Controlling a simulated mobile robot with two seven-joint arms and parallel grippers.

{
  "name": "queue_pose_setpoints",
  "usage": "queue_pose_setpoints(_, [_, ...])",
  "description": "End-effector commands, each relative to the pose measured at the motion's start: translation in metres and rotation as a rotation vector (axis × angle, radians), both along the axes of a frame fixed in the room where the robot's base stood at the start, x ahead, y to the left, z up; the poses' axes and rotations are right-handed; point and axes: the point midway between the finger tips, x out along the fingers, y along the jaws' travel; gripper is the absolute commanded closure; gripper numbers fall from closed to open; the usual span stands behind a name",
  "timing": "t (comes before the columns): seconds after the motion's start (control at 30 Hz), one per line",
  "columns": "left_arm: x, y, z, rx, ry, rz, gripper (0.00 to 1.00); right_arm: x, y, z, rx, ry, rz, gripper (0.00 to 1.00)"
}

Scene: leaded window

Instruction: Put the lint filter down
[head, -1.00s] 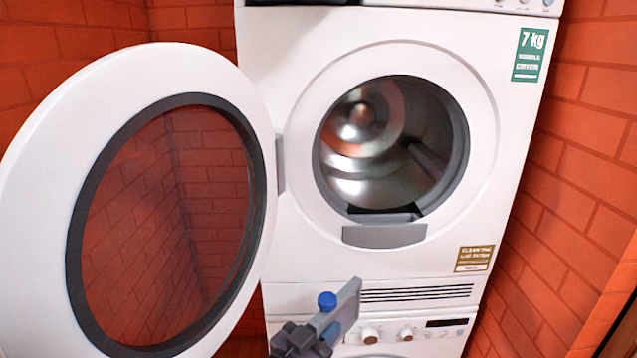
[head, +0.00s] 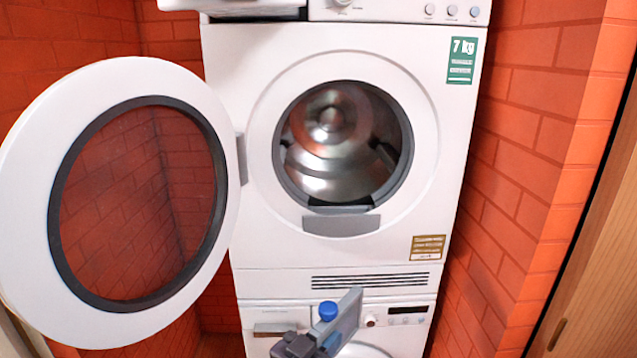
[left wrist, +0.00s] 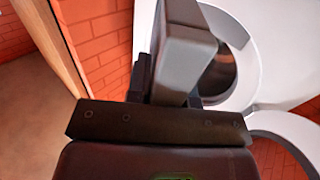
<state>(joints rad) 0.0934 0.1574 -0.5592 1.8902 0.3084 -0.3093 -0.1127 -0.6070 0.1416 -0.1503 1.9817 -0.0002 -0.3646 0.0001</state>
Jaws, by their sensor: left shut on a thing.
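The lint filter (head: 348,316) is a flat grey piece at the bottom middle of the head view, in front of the lower machine. My left gripper (head: 325,338) is shut on its lower end and holds it up, tilted, in the air. A blue round part shows beside the filter. In the left wrist view the grey filter (left wrist: 186,65) stands up from the dark gripper (left wrist: 165,98). The gripper hides the filter's lower end. My right gripper is not in view.
The white dryer (head: 447,150) stands on a lower white machine (head: 410,320). Its round door (head: 25,190) is swung open to the left, and the drum (head: 335,140) looks empty. Brick walls (head: 520,150) enclose both sides. A wooden panel (head: 590,280) is at the right.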

Motion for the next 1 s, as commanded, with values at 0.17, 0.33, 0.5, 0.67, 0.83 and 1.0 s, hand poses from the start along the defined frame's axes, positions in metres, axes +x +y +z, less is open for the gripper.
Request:
queue_pose_setpoints(0.17, [0.0, 0.0, 0.0, -0.001, -0.001, 0.0, 1.0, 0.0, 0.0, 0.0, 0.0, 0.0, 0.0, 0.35])
queue_pose_setpoints(0.33, [0.01, 0.021, 0.029, -0.005, -0.003, 0.072, 1.0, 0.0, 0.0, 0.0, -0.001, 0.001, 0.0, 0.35])
queue_pose_setpoints(0.5, [0.017, 0.059, 0.049, -0.007, 0.0, 0.195, 1.0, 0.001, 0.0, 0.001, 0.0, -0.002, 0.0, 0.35])
queue_pose_setpoints(0.67, [0.015, 0.123, 0.057, -0.006, 0.004, 0.389, 1.0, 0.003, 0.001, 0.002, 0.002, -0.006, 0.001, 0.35])
queue_pose_setpoints(0.83, [-0.003, 0.19, 0.043, -0.001, 0.007, 0.583, 1.0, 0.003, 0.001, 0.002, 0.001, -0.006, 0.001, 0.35])
queue_pose_setpoints(1.0, [-0.018, 0.218, 0.023, 0.0, 0.003, 0.665, 1.0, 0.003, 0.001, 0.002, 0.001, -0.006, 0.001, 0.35])
